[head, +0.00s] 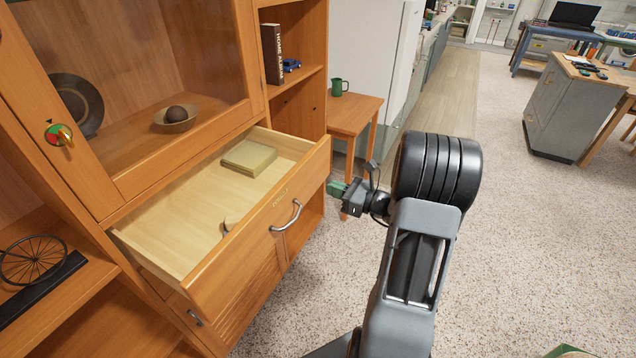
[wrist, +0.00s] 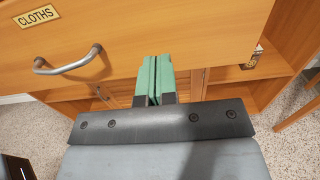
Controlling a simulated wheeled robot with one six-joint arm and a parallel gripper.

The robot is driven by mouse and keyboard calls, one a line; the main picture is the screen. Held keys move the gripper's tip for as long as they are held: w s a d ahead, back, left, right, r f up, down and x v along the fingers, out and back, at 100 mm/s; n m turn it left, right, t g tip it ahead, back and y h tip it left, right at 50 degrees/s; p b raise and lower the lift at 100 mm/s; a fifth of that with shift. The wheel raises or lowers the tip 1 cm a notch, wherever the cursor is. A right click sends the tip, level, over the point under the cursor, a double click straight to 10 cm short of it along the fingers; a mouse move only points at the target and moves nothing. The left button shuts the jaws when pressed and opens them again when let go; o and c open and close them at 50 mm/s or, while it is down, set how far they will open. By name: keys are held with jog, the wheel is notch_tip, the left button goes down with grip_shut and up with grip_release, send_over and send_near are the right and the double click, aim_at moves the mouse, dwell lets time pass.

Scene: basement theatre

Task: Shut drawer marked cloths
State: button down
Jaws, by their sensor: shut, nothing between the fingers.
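The wooden drawer (head: 235,262) stands well out of the cabinet. A folded pale cloth or similar flat item (head: 248,158) lies inside, with a small item (head: 225,228) near its front. In the wrist view, the drawer front (wrist: 200,30) carries a "CLOTHS" label (wrist: 38,16) and a curved metal handle (wrist: 68,62). My gripper (head: 338,188) is shut and empty, to the right of the handle. Its green fingers (wrist: 155,75) point at the lower part of the drawer front; I cannot tell whether they touch it.
A glass-doored compartment (head: 170,60) with a bowl (head: 175,120) is above the drawer. A small side table (head: 355,112) with a green mug (head: 338,87) stands beyond the cabinet. Speckled floor (head: 520,240) is clear to the right.

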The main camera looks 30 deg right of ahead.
aim_at(310, 180)
jog(key=shift+x, duration=2.6)
jog(key=shift+w, duration=0.1)
